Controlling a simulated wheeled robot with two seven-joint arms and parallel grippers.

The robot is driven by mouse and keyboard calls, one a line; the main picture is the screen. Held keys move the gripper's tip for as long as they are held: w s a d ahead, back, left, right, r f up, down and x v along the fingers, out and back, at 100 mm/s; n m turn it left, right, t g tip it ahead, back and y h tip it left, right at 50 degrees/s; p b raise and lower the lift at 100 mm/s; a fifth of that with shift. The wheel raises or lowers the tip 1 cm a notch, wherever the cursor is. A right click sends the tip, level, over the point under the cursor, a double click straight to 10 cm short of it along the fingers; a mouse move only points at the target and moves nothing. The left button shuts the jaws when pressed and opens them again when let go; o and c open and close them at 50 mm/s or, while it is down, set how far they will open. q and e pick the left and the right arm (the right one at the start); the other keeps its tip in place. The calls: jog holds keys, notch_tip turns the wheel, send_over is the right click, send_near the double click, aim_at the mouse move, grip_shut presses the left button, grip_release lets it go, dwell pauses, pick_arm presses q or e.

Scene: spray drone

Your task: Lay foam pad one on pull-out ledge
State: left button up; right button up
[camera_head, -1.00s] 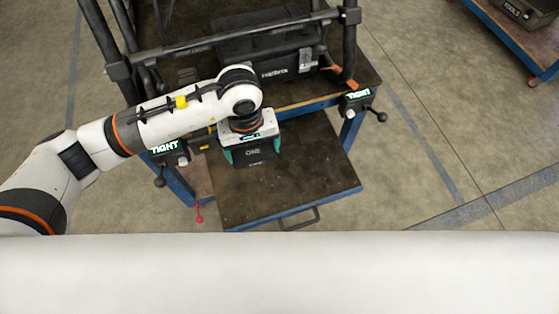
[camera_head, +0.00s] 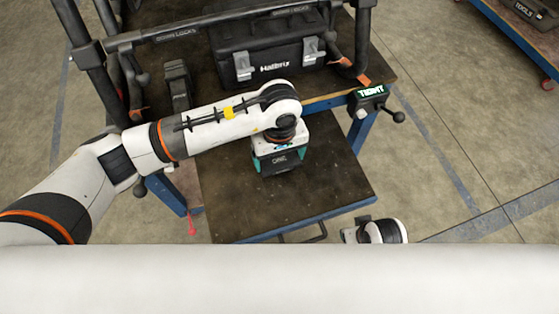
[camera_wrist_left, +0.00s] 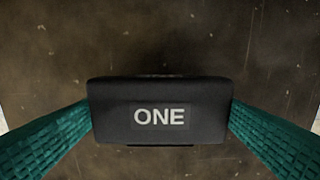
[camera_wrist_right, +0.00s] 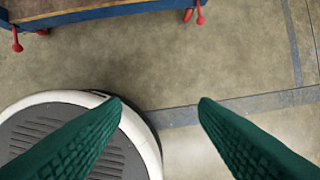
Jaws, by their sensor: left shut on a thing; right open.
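Foam pad one is a dark block marked ONE (camera_head: 279,165), and it also shows close up in the left wrist view (camera_wrist_left: 160,138). My left gripper (camera_head: 281,158) is shut on it, with teal fingers on its two sides. The pad is over the dark pull-out ledge (camera_head: 335,185), toward its back half; I cannot tell whether it touches the surface. The ledge also fills the left wrist view behind the pad (camera_wrist_left: 160,40). My right gripper (camera_wrist_right: 160,105) is open and empty over the floor; part of its arm shows at the ledge's front right (camera_head: 382,231).
A clamp knob with a lit label (camera_head: 372,97) is at the bench's right corner. A red pin (camera_head: 191,225) hangs at the left. The ledge's front and right are bare.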

aim_at(279, 160)
pick_arm(q)
notch_tip(279, 160, down, 3)
jog(key=shift+r, duration=0.2)
pick_arm(e)
jog(key=shift+r, duration=0.65)
pick_arm(q)
jog(key=shift+f, duration=0.1)
pick_arm(e)
jog(key=shift+r, duration=0.1)
pick_arm(q)
jog(key=o, duration=0.7)
pick_arm(e)
jog(key=shift+w+r, duration=0.1)
jog(key=shift+r, duration=0.25)
pick_arm(q)
notch_tip(279, 160, up, 12)
jog(key=p, duration=0.1)
pick_arm(e)
jog(key=f, duration=0.5)
jog(key=shift+s+f, duration=0.25)
jog(key=shift+s, duration=0.05)
